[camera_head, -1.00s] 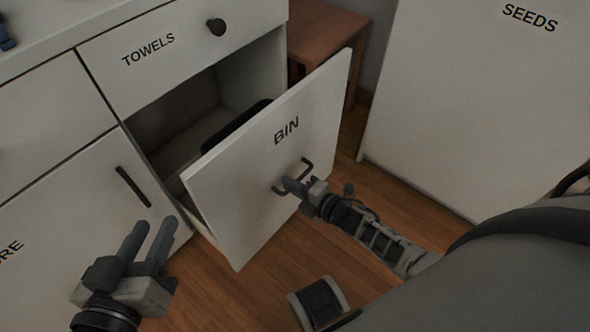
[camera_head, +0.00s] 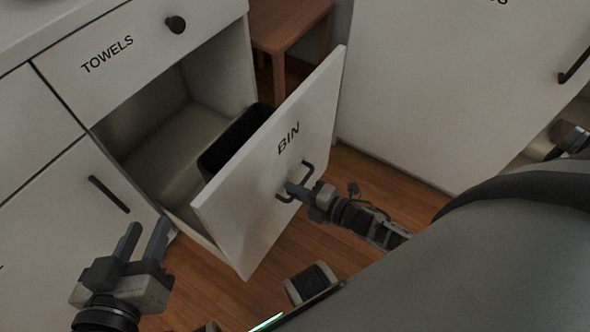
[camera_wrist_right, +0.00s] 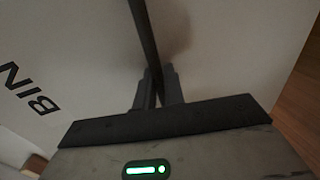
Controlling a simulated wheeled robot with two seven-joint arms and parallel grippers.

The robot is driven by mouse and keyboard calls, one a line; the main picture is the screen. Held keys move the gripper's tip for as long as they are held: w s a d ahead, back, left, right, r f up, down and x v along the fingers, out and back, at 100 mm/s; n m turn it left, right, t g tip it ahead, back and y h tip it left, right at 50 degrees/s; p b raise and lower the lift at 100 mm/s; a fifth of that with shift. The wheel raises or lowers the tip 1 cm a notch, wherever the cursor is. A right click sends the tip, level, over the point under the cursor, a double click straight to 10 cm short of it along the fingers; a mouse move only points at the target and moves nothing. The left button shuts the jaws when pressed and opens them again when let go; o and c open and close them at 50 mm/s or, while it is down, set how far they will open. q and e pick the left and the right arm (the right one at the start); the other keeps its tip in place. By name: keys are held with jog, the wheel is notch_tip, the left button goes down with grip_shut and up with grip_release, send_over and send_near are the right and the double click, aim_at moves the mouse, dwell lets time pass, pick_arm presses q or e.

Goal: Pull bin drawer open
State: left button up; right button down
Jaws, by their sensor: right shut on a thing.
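The bin drawer's white front panel (camera_head: 265,165), marked BIN, stands well out from the cabinet. A black bin (camera_head: 235,135) shows behind the panel, inside the drawer. My right gripper (camera_head: 296,188) is shut on the drawer's dark bar handle (camera_head: 308,172). In the right wrist view the fingers (camera_wrist_right: 160,88) close around the dark handle bar (camera_wrist_right: 144,35), with the panel (camera_wrist_right: 70,50) behind. My left gripper (camera_head: 143,240) is open and empty, in front of the lower left cabinet door.
The TOWELS drawer (camera_head: 130,60) above is closed. A lower left door (camera_head: 75,200) with a bar handle is closed. A brown wooden table (camera_head: 290,25) stands behind. A tall white cabinet (camera_head: 430,90) stands at right. Wooden floor (camera_head: 375,170) is clear between.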

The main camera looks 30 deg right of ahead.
jog(key=c, duration=1.9)
grip_release()
pick_arm(q)
jog(key=shift+w+r, duration=0.1)
jog(key=shift+r, duration=0.15)
